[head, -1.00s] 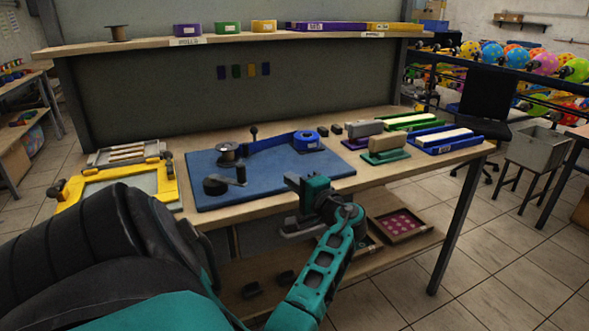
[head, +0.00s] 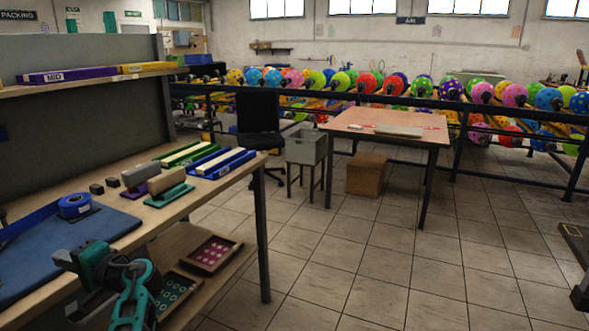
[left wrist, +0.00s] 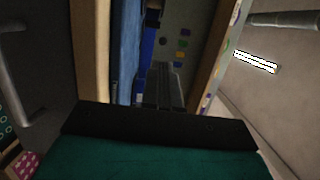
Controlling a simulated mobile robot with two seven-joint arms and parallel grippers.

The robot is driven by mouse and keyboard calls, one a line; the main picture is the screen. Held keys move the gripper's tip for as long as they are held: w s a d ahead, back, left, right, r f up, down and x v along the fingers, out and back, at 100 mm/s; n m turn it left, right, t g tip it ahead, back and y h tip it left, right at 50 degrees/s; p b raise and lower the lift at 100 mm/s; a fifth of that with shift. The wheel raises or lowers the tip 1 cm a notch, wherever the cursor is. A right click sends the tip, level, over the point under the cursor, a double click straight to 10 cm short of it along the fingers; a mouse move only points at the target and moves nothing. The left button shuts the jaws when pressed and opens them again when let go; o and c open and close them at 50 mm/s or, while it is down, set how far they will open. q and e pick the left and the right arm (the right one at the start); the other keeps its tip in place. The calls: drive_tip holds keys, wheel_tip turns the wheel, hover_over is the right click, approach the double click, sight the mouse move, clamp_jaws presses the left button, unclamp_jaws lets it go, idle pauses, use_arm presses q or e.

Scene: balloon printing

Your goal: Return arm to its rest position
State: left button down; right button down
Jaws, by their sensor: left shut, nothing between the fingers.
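My left arm, teal and dark grey, comes in at the lower left of the head view. Its gripper (head: 68,260) is at the front edge of the workbench (head: 160,221), by the blue mat (head: 40,265). In the left wrist view the dark fingers (left wrist: 165,88) are together with nothing between them. My right gripper is in neither view.
A blue tape roll (head: 75,205) sits on the mat. Wooden-handled blocks and coloured trays (head: 222,163) stand at the bench's right end. A shelf below holds trays with pink (head: 215,252) and teal pieces. A small table (head: 385,125) and open floor lie to the right.

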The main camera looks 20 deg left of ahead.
use_arm(q)
drive_tip(key=w+d+f+m+t+h, duration=0.3)
drive_tip(key=d+f+m+t+h, duration=0.3)
drive_tip(key=d+f+t+h, duration=0.8)
drive_tip(key=s+d+f+n+h, duration=0.1)
drive_tip(key=s+d+f+h, duration=0.1)
drive_tip(key=d, duration=0.7)
drive_tip(key=s+d+f+g+h, duration=0.1)
drive_tip(key=s+d+f+h, duration=0.1)
drive_tip(key=s+d, duration=0.3)
drive_tip(key=s+d+f+n+g+h+p, duration=0.1)
drive_tip(key=s+d+f+h, duration=0.1)
drive_tip(key=d, duration=1.1)
drive_tip(key=shift+s+f+n, duration=0.3)
drive_tip(key=shift+s+f, duration=0.6)
drive_tip(key=shift+s, duration=0.25)
drive_tip(key=shift+a, duration=0.15)
